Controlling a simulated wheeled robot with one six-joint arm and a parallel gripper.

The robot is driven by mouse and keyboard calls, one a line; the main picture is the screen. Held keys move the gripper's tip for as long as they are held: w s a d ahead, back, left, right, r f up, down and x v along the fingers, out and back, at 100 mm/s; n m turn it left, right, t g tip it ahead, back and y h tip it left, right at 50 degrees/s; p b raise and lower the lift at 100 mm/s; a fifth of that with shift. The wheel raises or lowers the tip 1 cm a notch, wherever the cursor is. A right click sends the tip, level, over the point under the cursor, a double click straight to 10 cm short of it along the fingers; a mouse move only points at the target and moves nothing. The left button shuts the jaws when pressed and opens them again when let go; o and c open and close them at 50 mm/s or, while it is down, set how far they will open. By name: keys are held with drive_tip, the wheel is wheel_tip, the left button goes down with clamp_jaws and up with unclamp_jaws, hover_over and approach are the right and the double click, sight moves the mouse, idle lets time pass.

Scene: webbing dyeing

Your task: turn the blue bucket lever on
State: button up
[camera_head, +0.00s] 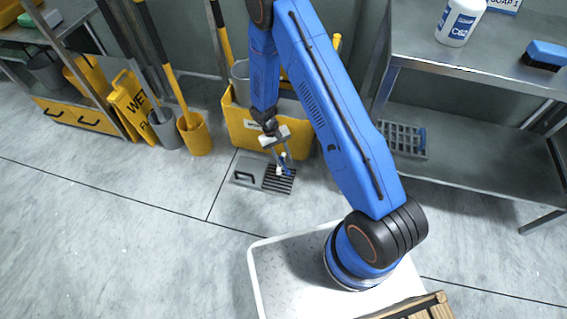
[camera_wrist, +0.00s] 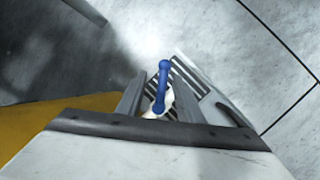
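The blue lever (camera_wrist: 164,72) is a short bar with rounded ends in the wrist view, joined to a pale fitting. It shows small in the head view (camera_head: 287,169), at the front of the yellow bucket (camera_head: 240,132), above the floor grate. My gripper (camera_head: 283,160) points down in front of the bucket. In the wrist view its two grey fingers (camera_wrist: 158,92) stand apart on either side of the lever, with gaps visible. My arm and gripper hide part of the bucket.
A floor grate (camera_head: 279,180) lies below. Left stand a yellow mop holder (camera_head: 195,136), a grey bin (camera_head: 167,131) and a yellow wet-floor sign (camera_head: 128,104). A metal shelf unit (camera_head: 470,80) stands right. The floor at left front is clear.

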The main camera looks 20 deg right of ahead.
sight(284, 166)
drive_tip(key=shift+r, duration=2.8)
